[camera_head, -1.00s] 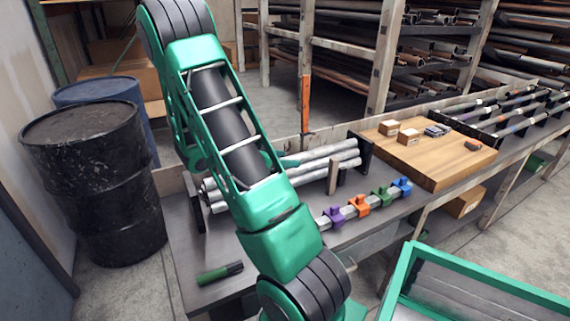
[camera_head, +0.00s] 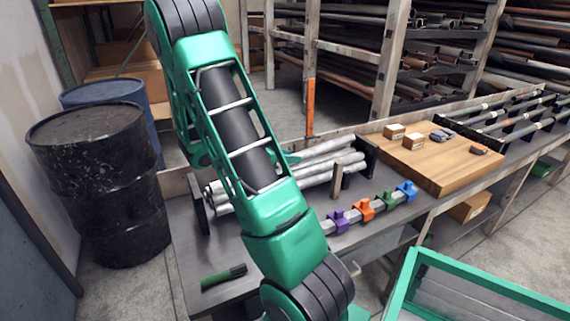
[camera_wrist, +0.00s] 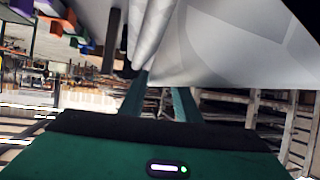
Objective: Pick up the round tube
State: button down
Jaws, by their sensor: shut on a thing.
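Several round grey tubes (camera_head: 340,164) lie side by side in a rack with black end plates on the bench, partly hidden behind my arm. The uppermost tube (camera_head: 325,148) sits slightly higher than the others. In the wrist view, my gripper (camera_wrist: 160,92) has its two green fingers closed on a grey tube (camera_wrist: 150,35). A large, pale grey surface fills the upper right, very close to the camera. The exact contact is hard to make out. In the head view, my arm mostly hides the gripper.
A bar with purple, orange, green and blue clamps (camera_head: 365,210) lies in front of the tubes. A wooden board (camera_head: 445,165) with small boxes is to the right. A green-handled tool (camera_head: 223,277) lies front left. A green-edged bin (camera_head: 470,290) stands front right. Barrels (camera_head: 95,180) stand left.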

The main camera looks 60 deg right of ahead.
notch_tip(320, 180, up, 2)
jog(key=s+a+r, duration=0.4)
jog(key=a+r, duration=0.3)
jog(key=a, duration=0.3)
jog(key=shift+s+a, duration=0.3)
jog(key=shift+s, duration=0.1)
